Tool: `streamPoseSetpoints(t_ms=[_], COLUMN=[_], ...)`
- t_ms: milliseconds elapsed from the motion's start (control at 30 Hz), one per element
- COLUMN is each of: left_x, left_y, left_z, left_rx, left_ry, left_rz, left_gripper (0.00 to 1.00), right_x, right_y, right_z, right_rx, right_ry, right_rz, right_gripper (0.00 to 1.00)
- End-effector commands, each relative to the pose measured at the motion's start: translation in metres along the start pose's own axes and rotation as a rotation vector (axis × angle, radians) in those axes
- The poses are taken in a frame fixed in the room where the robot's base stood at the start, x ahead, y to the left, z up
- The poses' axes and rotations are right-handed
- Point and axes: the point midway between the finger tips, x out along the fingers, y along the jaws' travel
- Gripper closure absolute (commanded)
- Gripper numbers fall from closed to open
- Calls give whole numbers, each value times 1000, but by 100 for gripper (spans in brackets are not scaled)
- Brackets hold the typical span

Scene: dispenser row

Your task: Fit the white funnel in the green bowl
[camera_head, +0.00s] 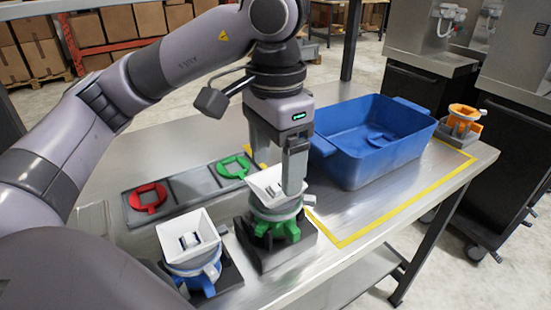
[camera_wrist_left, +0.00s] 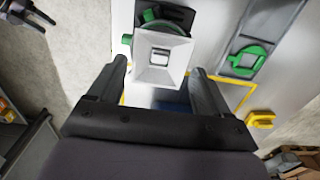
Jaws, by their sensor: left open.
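The white funnel (camera_head: 272,188) sits upright on the green bowl (camera_head: 278,229), which stands on a dark base. Its square mouth faces up. My left gripper (camera_head: 283,165) is over it, pointing down, with one finger in front of the funnel's far right side. In the left wrist view the funnel (camera_wrist_left: 160,57) shows between the two spread fingers of the left gripper (camera_wrist_left: 158,72), with gaps on both sides. The green bowl (camera_wrist_left: 126,40) is mostly hidden under the funnel there. A dark shape at the top left of that view may be my right gripper, too small to judge.
Another white funnel (camera_head: 188,238) sits on a blue bowl (camera_head: 205,277) at the front left. A blue bin (camera_head: 385,160) stands right. An orange bowl (camera_head: 467,112) is beyond it. A flat rack (camera_head: 188,188) holds red and green rings. The table's right front is clear.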

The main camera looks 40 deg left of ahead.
Motion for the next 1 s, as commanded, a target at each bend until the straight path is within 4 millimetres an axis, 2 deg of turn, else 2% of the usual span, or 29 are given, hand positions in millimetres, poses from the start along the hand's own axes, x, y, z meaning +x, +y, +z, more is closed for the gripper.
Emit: streamPoseSetpoints(t_ms=[333,367,400,433,1000], left_x=[-5,-5,-5,-5,-4], left_y=[0,0,0,0,0], left_z=[0,0,0,0,0], left_rx=[0,0,0,0,0], left_ry=[0,0,0,0,0], left_rz=[0,0,0,0,0], left_gripper=[21,18,5,0,0], right_x=[-2,-2,-2,-2,-2], right_y=[0,0,0,0,0], right_z=[-3,-3,-3,-3,-3], right_rx=[0,0,0,0,0], right_ry=[0,0,0,0,0], right_rz=[0,0,0,0,0], right_gripper=[47,47,47,47,47])
